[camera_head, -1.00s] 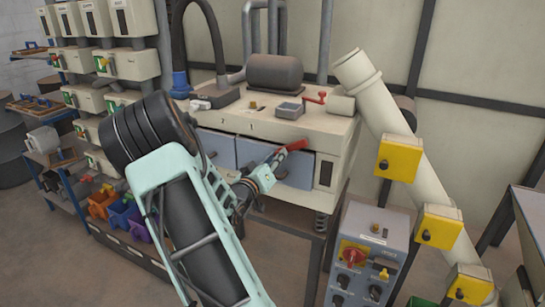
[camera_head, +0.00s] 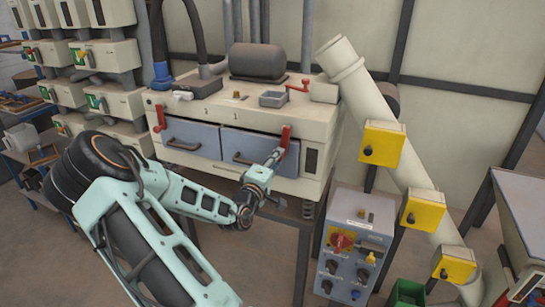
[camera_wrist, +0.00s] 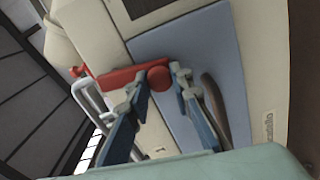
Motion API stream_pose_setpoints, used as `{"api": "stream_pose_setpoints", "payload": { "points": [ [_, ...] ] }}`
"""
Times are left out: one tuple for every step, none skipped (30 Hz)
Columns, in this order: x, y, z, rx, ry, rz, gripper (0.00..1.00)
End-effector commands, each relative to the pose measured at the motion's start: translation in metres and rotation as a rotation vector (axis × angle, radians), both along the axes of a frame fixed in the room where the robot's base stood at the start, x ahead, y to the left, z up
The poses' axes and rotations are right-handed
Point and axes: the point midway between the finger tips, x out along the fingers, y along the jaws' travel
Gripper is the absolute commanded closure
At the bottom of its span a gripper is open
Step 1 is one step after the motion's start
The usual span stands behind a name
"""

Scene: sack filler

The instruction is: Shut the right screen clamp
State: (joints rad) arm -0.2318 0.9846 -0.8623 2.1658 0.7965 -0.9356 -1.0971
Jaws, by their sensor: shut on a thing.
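The right screen clamp (camera_head: 286,136) is a red lever at the right edge of the right blue-grey screen (camera_head: 246,148). It stands nearly upright, close against the machine's cream front. My gripper (camera_head: 276,157) is at its lower end, reaching from the lower left, and its fingers are shut on it. In the wrist view, the red clamp (camera_wrist: 108,77) runs to the left from a round red end. My gripper's fingers (camera_wrist: 160,80) are on either side of that round end. The fingers hide part of the clamp in the head view.
A matching red left clamp (camera_head: 158,118) stands upright by the left screen (camera_head: 190,137). A dark screen handle (camera_wrist: 215,105) lies close to my right finger in the wrist view. A grey control box (camera_head: 352,250) and a cream pipe (camera_head: 375,110) stand at the right.

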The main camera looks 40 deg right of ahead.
Motion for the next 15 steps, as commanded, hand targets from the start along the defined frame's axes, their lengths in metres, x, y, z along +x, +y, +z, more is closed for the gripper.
{"api": "stream_pose_setpoints", "payload": {
  "points": [
    [-0.0024, -0.0003, -0.0015, -0.009, 0.03, -0.001, 1.0],
    [-0.0034, -0.0007, -0.0018, -0.015, 0.044, 0.0, 1.0],
    [-0.0046, -0.0013, -0.0022, -0.022, 0.06, 0.0, 1.0],
    [-0.0056, -0.0018, -0.0021, -0.027, 0.072, 0.0, 1.0],
    [-0.0065, -0.0021, -0.002, -0.031, 0.083, -0.001, 1.0],
    [-0.0075, -0.0026, -0.0018, -0.037, 0.095, -0.001, 1.0],
    [-0.0081, -0.0028, -0.0018, -0.04, 0.102, -0.001, 1.0],
    [-0.0087, -0.0029, -0.0018, -0.043, 0.11, -0.001, 1.0],
    [-0.0092, -0.0032, -0.002, -0.047, 0.118, -0.001, 1.0],
    [-0.0096, -0.0033, -0.0021, -0.048, 0.124, -0.001, 1.0],
    [-0.0099, -0.0033, -0.0022, -0.05, 0.128, -0.001, 1.0],
    [-0.0103, -0.0036, -0.0023, -0.052, 0.133, -0.001, 1.0],
    [-0.0105, -0.0037, -0.0023, -0.053, 0.136, -0.001, 1.0],
    [-0.0107, -0.0038, -0.0023, -0.054, 0.139, -0.001, 1.0],
    [-0.0108, -0.0038, -0.0024, -0.055, 0.141, -0.001, 1.0]
  ]
}}
